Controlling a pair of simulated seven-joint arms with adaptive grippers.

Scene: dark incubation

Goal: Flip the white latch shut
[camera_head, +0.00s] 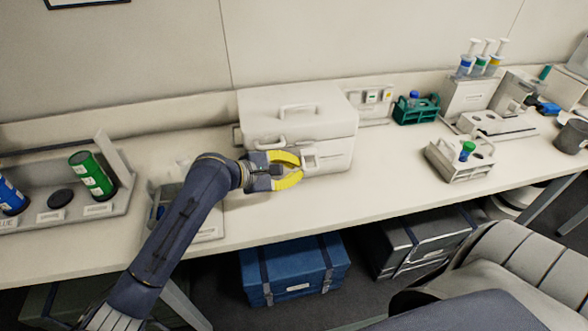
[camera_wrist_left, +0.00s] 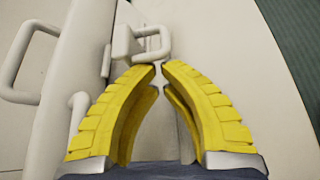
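A white box (camera_head: 297,127) with a lid and a top handle stands on the bench against the wall, its lid down. The white latch (camera_head: 309,161) is on its front face. In the left wrist view the latch (camera_wrist_left: 152,44) is a squarish loop standing out from the box. My left gripper (camera_head: 300,169) has yellow curved fingers, partly open with a narrow gap between the tips and nothing visible between them. In the left wrist view the fingertips (camera_wrist_left: 162,67) are just short of the latch loop; contact cannot be told. My right gripper is not in view.
A grey tray with a green canister (camera_head: 91,175) is at the left. A tube rack with a green-capped tube (camera_head: 461,160) and a teal rack (camera_head: 416,109) stand right of the box. The bench (camera_head: 350,200) in front of the box is mostly clear.

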